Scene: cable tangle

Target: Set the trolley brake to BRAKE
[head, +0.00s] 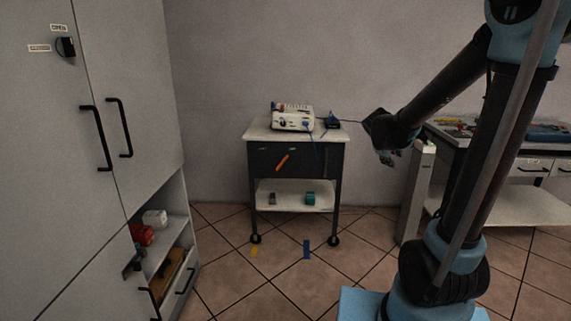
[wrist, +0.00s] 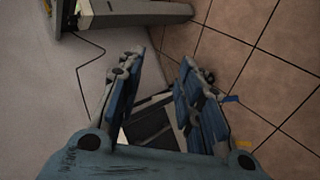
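The trolley (head: 256,132) stands against the back wall in the head view, with a light top, a dark front panel and a lower shelf. An orange lever (head: 282,162) sits tilted on the dark front, its upper end to the right. It looks like the brake lever; I cannot read any BRAKE marking. My gripper (head: 388,157) hangs in the air to the right of the trolley, apart from it. In the wrist view my gripper (wrist: 160,63) has its blue fingers spread with nothing between them. Part of the trolley (wrist: 152,128) shows beyond the fingers; the lever cannot be made out there.
A white device (head: 293,119) and a dark blue item (head: 332,121) with cables lie on the trolley top. A tall cabinet (head: 90,130) stands left, a workbench (head: 510,142) right. Yellow (head: 254,251) and blue (head: 306,249) marks lie on the otherwise clear floor before the trolley.

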